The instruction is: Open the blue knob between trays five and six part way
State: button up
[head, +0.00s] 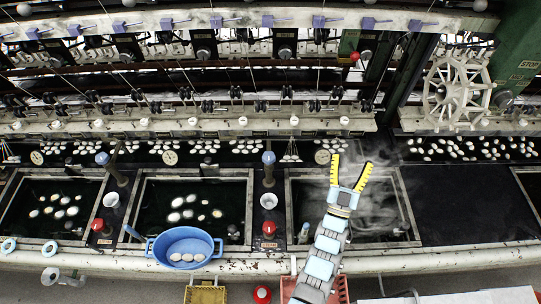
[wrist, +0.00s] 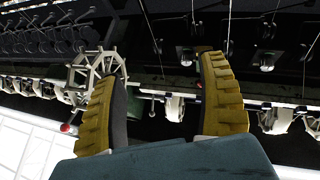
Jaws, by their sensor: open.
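Two blue knobs stand on posts behind the row of trays in the head view. One knob (head: 268,157) is between the middle tray (head: 137,200) and the steaming right tray (head: 289,200). The other knob (head: 102,158) is between the left tray (head: 8,190) and the middle tray. I see no tray numbers, so I cannot tell which trays are five and six. My gripper (head: 351,166) is open and empty above the right tray, to the right of the nearer blue knob and apart from it. Its yellow fingers (wrist: 162,62) are spread in the wrist view; no blue knob shows there.
Red knobs (head: 268,228) (head: 97,225) stand near the front between trays. A blue pan (head: 185,234) with cocoons rests at the front rail. White cups (head: 268,201) stand between the trays. A spoked handwheel (head: 458,92) is at the right. The dark counter (head: 455,205) is clear.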

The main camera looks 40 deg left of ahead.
jog(key=w+a+f+m+g+h, duration=0.25)
jog(key=w+a+g, duration=0.25)
jog(key=w+a, duration=0.3)
jog(key=w+a+f+m+g+h, duration=0.2)
jog(key=w+a+m+g+h, duration=0.15)
jog(key=w+a, duration=0.5)
notch_tip(320, 180, up, 3)
jog(key=m+g+h+b, duration=0.1)
jog(key=m+g+h, duration=0.35)
jog(key=g, duration=0.95)
send_over(270, 156)
jog(key=shift+m+y, duration=0.35)
notch_tip(270, 156, down, 12)
jog(key=shift+w+r+p, duration=0.1)
jog(key=shift+p, duration=0.3)
jog(key=c, duration=1.2)
